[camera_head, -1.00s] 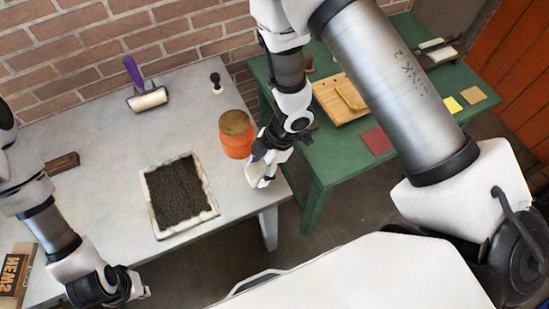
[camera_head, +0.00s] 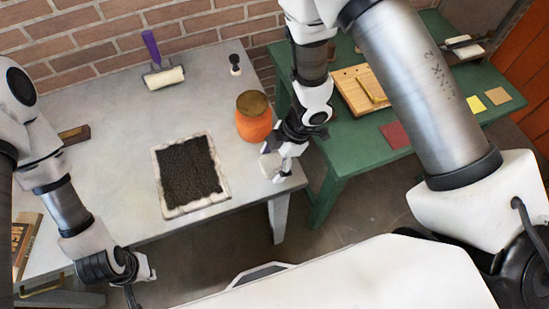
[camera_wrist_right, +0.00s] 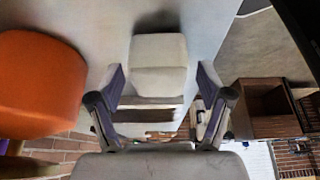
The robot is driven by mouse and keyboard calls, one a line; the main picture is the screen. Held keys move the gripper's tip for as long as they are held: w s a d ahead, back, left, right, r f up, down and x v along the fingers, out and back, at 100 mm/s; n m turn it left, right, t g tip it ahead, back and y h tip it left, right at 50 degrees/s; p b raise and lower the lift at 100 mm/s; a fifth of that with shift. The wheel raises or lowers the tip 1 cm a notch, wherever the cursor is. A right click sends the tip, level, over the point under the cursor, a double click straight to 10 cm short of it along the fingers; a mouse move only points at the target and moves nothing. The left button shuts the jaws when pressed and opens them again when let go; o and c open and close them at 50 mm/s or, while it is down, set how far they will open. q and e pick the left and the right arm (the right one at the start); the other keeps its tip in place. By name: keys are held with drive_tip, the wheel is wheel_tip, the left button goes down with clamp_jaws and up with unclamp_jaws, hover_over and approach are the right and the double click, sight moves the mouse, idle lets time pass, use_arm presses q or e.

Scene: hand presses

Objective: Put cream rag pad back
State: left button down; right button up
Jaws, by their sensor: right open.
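The cream rag pad (camera_head: 270,165) is a small pale block on the grey table near its right front edge. In the right wrist view the pad (camera_wrist_right: 160,50) shows between and just past the two fingertips. My right gripper (camera_head: 282,168) is open at the pad, with a finger on each side in the wrist view (camera_wrist_right: 163,82). A gap shows on both sides of the pad. My left gripper (camera_head: 138,273) hangs near the table's front left, away from the pad; its jaws are unclear.
An orange jar with a brown lid (camera_head: 253,118) stands close behind the pad. A pale-rimmed tray of black material (camera_head: 222,190) lies to the left. A purple-handled roller (camera_head: 163,75) and a dark-knobbed tool (camera_head: 235,65) lie farther back. A green table (camera_head: 345,153) stands right.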

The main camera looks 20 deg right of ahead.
drive_tip(key=p+v, duration=0.3)
drive_tip(key=v, duration=0.9)
drive_tip(key=s+f+m, duration=0.2)
drive_tip(key=f+m, duration=0.1)
drive_tip(key=m, duration=0.1)
drive_tip(key=s+f+m, duration=0.2)
drive_tip(key=f+m, duration=0.1)
drive_tip(key=f, duration=0.1)
drive_tip(key=s+f+m, duration=0.2)
drive_tip(key=f+m, duration=0.1)
drive_tip(key=m, duration=0.1)
drive_tip(key=shift+s+f+m+t, duration=0.15)
drive_tip(key=shift+f+m+t, duration=0.1)
drive_tip(key=shift+m+t, duration=0.05)
drive_tip(key=s+d+f+m+h+b, duration=0.4)
drive_tip(key=s+d+f+m, duration=0.3)
drive_tip(key=f, duration=0.3)
drive_tip(key=shift+s+d+f+h, duration=0.3)
drive_tip(key=shift+s+d+f, duration=0.1)
drive_tip(key=shift+s+d, duration=0.25)
drive_tip(key=shift+s, duration=0.1)
